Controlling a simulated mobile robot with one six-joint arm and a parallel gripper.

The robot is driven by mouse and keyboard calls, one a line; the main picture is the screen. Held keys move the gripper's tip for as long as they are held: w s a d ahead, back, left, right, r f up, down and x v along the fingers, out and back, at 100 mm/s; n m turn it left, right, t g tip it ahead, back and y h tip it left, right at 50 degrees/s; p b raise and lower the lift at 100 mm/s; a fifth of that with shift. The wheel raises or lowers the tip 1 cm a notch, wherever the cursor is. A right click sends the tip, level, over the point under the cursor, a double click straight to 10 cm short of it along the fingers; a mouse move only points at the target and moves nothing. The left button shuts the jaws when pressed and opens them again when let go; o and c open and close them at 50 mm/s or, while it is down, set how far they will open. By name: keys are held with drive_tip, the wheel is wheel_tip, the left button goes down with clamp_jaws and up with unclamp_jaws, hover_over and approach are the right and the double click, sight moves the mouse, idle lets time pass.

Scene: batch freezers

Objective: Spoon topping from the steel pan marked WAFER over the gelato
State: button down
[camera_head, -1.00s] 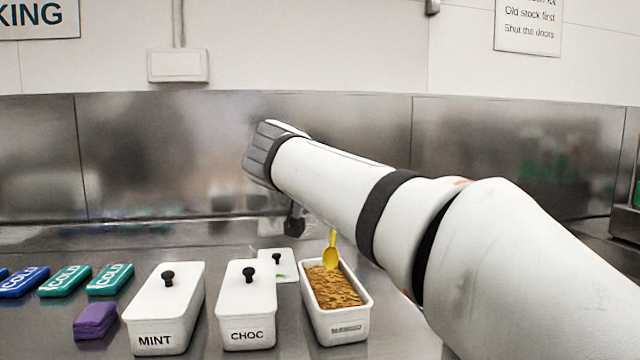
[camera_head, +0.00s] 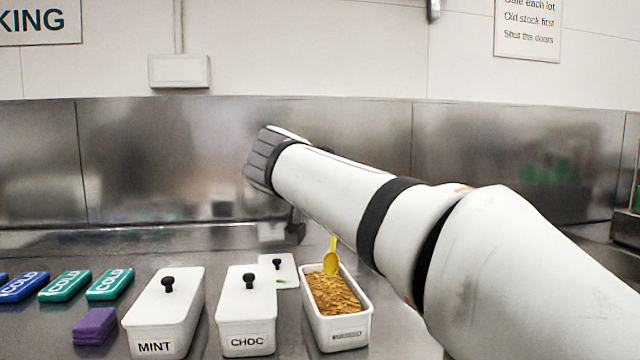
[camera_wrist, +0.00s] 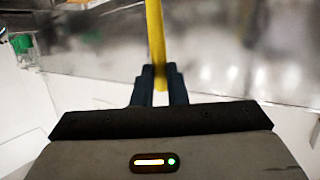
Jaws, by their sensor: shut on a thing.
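A yellow spoon (camera_head: 331,262) hangs over the far end of an open white tub filled with brown, flaky stuff, the gelato tub (camera_head: 345,330). The label on its front is too small to read. In the wrist view my gripper (camera_wrist: 160,72) is shut on the yellow handle (camera_wrist: 155,30). In the head view my arm hides the gripper and the upper handle. I cannot tell whether the spoon's bowl touches the flakes. No steel pan marked WAFER can be made out in either view.
Lidded white tubs marked MINT (camera_head: 165,300) and CHOC (camera_head: 247,300) stand left of the open tub. A white lid (camera_head: 285,270) lies behind. Purple cloths (camera_head: 94,326) and several COLD packs (camera_head: 110,284) lie at left. A steel wall (camera_head: 170,150) bounds the back.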

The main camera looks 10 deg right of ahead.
drive_tip(key=shift+f+b, duration=0.15)
drive_tip(key=shift+b, duration=0.6)
drive_tip(key=shift+w+r+p, duration=0.1)
drive_tip(key=shift+r+p, duration=0.15)
drive_tip(key=shift+p, duration=0.35)
drive_tip(key=p, duration=0.3)
drive_tip(key=shift+w+d+g, duration=0.3)
drive_tip(key=shift+w+g, duration=0.1)
drive_tip(key=w+d+f+g+y+p, duration=0.6)
drive_tip(key=w+g+p, duration=0.3)
drive_tip(key=p, duration=3.5)
drive_tip(key=shift+w+f+g+y, duration=0.35)
drive_tip(key=shift+f+g+y, duration=0.25)
drive_tip(key=shift+f+g, duration=0.25)
drive_tip(key=shift+d, duration=0.1)
